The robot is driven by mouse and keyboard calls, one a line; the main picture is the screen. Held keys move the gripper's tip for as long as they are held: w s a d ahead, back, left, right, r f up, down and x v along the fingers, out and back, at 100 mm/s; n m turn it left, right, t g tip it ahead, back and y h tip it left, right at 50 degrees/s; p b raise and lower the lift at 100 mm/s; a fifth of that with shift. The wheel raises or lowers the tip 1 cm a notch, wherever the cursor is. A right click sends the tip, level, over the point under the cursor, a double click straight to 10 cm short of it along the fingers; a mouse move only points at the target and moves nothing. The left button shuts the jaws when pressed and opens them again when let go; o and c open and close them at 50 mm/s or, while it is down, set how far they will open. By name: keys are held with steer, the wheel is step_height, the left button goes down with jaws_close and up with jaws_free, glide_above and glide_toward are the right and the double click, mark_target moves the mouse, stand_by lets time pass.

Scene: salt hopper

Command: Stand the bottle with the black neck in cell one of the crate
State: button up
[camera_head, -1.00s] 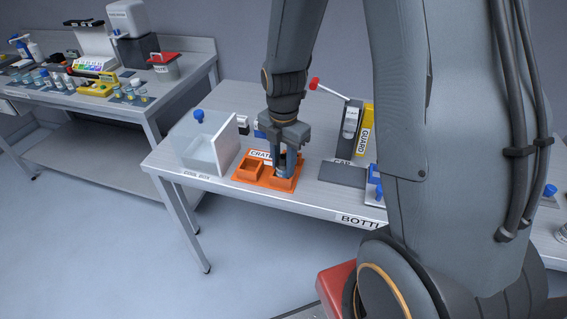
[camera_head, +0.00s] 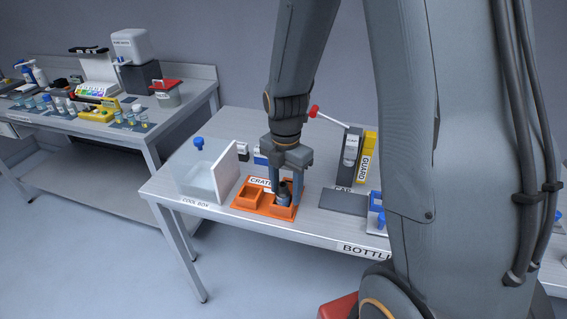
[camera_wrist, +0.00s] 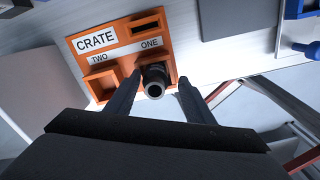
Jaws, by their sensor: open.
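The bottle with the black neck (camera_head: 283,193) stands upright, or nearly so, in the cell marked ONE of the orange crate (camera_head: 240,208). In the wrist view the dark bottle (camera_wrist: 154,84) shows from above, and the cell wall rises around its base. The crate (camera_wrist: 81,47) carries the labels CRATE, TWO and ONE. Cell two is empty. My gripper (camera_head: 286,197) is open, with one finger on each side of the bottle. In the wrist view the fingers (camera_wrist: 160,82) stand apart from the bottle, with a clear gap on the right. The bottle's bottom is hidden.
The clear cool box (camera_head: 205,178) stands left of the crate. A dark plate (camera_head: 343,201) and the upright device by the yellow guard (camera_head: 369,158) are to the right. A blue-topped item (camera_head: 378,203) stands further right. Another bench with vials (camera_head: 95,112) is at the left.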

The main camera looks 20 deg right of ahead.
steer(key=r+m, duration=0.1)
steer(key=r, duration=0.2)
steer(key=r+m+b, duration=0.1)
steer(key=r, duration=0.3)
steer(key=s+r, duration=0.1)
steer(key=r, duration=0.2)
steer(key=shift+a+r+m+b, duration=0.15)
steer(key=shift+a+m+b, duration=0.1)
steer(key=shift+m+b, duration=0.15)
steer(key=s+f+m, duration=0.2)
steer(key=s+m, duration=0.2)
steer(key=m, duration=0.6)
steer(key=s+f+m+t, duration=0.1)
steer(key=s+f+m, duration=0.2)
steer(key=m, duration=0.8)
steer(key=shift+s+t, duration=0.3)
steer(key=shift+s, duration=0.25)
